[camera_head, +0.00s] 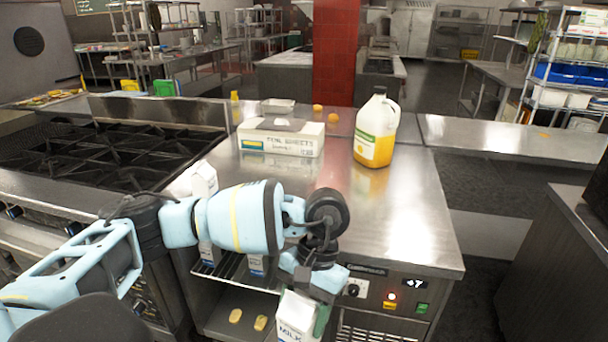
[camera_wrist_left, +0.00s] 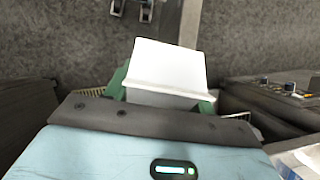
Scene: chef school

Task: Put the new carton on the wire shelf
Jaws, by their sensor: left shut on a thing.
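My left gripper (camera_head: 312,294) is shut on a white milk carton (camera_head: 297,318) in front of the counter, at the bottom of the head view. The carton looks roughly upright, and its lower part is cut off by the frame. In the left wrist view the carton's white top (camera_wrist_left: 168,68) shows between the green finger pads. The wire shelf (camera_head: 232,275) is in the open bay under the counter, left of the held carton. Two cartons, one at the left (camera_head: 208,252) and one at the right (camera_head: 257,265), stand on it, partly hidden by my arm. My right gripper is out of view.
Another white carton (camera_head: 204,179) stands at the counter's left edge. The steel counter (camera_head: 410,215) also holds a white box (camera_head: 281,137) and a juice jug (camera_head: 377,128). Two yellowish items (camera_head: 260,322) lie below the wire shelf. A control panel (camera_head: 390,295) is right of the bay.

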